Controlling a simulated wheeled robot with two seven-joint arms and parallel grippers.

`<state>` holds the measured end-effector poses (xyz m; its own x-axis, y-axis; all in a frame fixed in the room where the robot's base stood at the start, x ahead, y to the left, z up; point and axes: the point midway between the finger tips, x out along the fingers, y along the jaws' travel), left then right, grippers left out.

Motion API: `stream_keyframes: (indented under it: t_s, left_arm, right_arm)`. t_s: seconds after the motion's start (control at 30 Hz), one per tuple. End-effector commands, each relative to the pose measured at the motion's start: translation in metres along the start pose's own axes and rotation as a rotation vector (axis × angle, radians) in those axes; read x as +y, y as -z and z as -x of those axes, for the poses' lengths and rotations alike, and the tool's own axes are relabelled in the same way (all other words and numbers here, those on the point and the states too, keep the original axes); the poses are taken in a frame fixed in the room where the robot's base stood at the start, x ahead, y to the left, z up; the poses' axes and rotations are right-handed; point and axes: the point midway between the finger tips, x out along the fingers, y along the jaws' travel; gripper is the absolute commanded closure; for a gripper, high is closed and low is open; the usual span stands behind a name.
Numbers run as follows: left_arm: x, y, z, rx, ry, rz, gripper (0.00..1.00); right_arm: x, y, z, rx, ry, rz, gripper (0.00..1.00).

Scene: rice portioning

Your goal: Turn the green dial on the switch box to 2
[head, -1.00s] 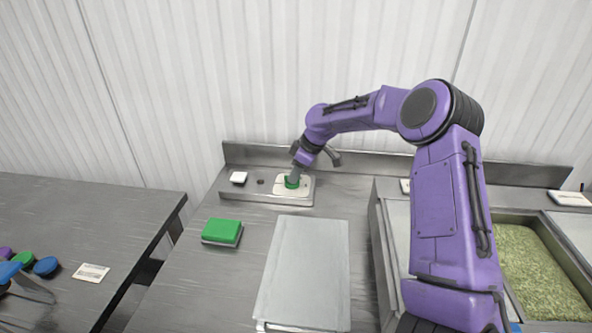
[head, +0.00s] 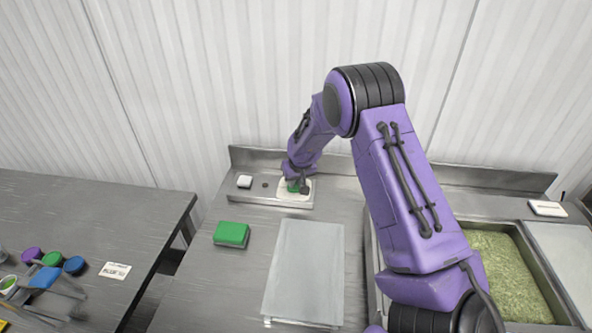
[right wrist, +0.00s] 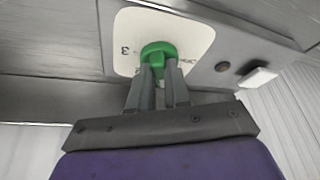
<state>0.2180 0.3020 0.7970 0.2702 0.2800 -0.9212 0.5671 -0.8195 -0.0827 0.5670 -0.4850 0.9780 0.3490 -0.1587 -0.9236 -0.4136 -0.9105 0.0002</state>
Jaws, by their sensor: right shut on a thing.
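The switch box plate (head: 297,203) is pale and sits on a steel ledge at the back of the table. The green dial (head: 292,187) on it is mostly hidden by my right gripper (head: 300,185) in the head view. In the right wrist view, the green dial (right wrist: 158,52) shows between the fingertips of my right gripper (right wrist: 160,72), which is shut on it. A figure 3 shows on the plate (right wrist: 127,35) left of the dial there. The dial's exact setting cannot be read. My left gripper is not in view.
A green sponge block (head: 231,234) and a pale board (head: 305,270) lie on the table in front. A small white switch (head: 244,181) stands left of the dial. A rice bin (head: 505,270) is at right. Utensils with coloured ends (head: 52,259) lie on the left table.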

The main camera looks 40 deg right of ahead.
Motion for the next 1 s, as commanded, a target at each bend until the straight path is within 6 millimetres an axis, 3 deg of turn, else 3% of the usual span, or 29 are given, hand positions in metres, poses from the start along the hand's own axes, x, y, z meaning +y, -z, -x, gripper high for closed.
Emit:
stream_keyframes:
  t_s: [0.03,0.3,1.0]
  left_arm:
    - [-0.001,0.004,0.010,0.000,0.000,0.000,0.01]
    - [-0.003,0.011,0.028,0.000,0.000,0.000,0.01]
    - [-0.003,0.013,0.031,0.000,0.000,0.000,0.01]
  right_arm:
    - [-0.001,0.001,0.004,-0.004,-0.021,-0.034,1.00]
    - [-0.003,0.001,0.002,-0.002,-0.119,-0.269,1.00]
    - [-0.007,0.004,-0.002,0.000,-0.337,-0.803,1.00]
